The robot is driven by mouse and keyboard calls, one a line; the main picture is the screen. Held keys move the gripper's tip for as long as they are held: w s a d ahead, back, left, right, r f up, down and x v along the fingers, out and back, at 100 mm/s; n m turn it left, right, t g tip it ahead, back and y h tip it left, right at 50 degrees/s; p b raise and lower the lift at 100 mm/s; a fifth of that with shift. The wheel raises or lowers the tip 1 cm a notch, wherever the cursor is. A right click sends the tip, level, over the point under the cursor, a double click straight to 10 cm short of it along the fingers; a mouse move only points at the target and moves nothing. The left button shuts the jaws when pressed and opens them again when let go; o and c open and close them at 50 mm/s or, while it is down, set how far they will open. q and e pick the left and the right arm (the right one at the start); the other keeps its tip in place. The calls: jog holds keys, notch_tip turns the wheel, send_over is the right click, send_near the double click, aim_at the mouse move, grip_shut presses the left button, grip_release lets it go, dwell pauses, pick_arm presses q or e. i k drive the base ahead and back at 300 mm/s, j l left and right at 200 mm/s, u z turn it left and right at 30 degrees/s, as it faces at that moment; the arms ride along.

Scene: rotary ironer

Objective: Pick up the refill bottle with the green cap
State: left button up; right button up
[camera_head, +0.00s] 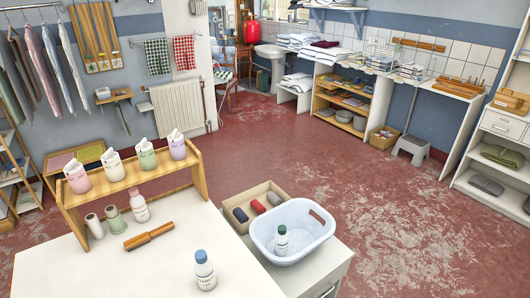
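The white refill bottle with the dark green cap (281,242) stands upright inside a white plastic basin (322,244), near its left side. The basin's near wall may hide the bottle's foot. A similar white bottle with a blue cap (205,272) stands on the white table (130,275) at the front. Another white bottle, with a reddish cap (139,207), stands by the small wooden shelf. Neither of my grippers is in view.
Several coloured containers (146,155) stand on the wooden shelf (125,183), with spools (94,226) below. A wooden roller (149,236) lies on the table. An open box (238,209) with rolled items adjoins the basin. The red floor (385,220) beyond is mostly open.

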aim_at(280, 243)
jog(key=i+l+u, duration=0.1)
jog(key=l+u, duration=0.25)
jog(key=u, duration=0.15)
jog(key=l+u, duration=0.5)
jog(key=i+j, duration=0.05)
